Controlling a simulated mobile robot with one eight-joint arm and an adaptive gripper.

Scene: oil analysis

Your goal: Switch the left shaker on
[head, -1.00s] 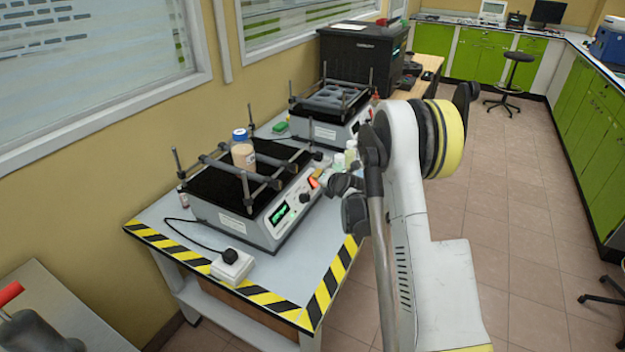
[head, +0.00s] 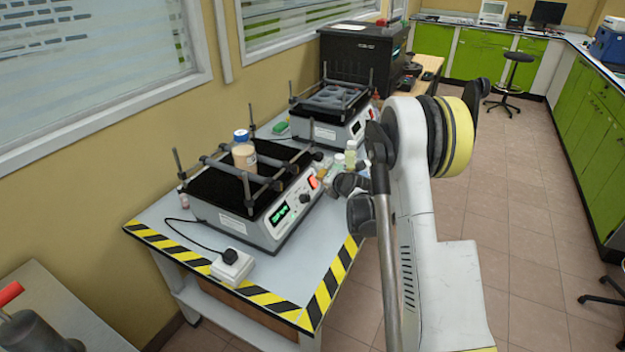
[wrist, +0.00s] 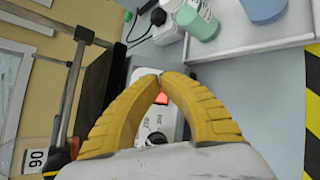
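The left shaker (head: 265,228) is the nearer white box with a black top, a lit green display (head: 280,213), a dark knob (head: 305,198) and a red switch (head: 313,182) on its front. A bottle with a blue cap (head: 244,155) stands on its platform between bars. My gripper's yellow fingers (wrist: 159,77) have their tips together with nothing seen held. They are just in front of the panel; the red switch (wrist: 162,98) shows between the fingers. I cannot tell whether they touch it. In the head view the gripper (head: 323,172) is small and partly hidden by my arm.
A second shaker (head: 330,132) stands behind, with bars on top. Small bottles (head: 350,153) stand beside the gripper; a green-labelled bottle (wrist: 205,25) shows in the wrist view. A plug box (head: 232,266) sits at the table's front.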

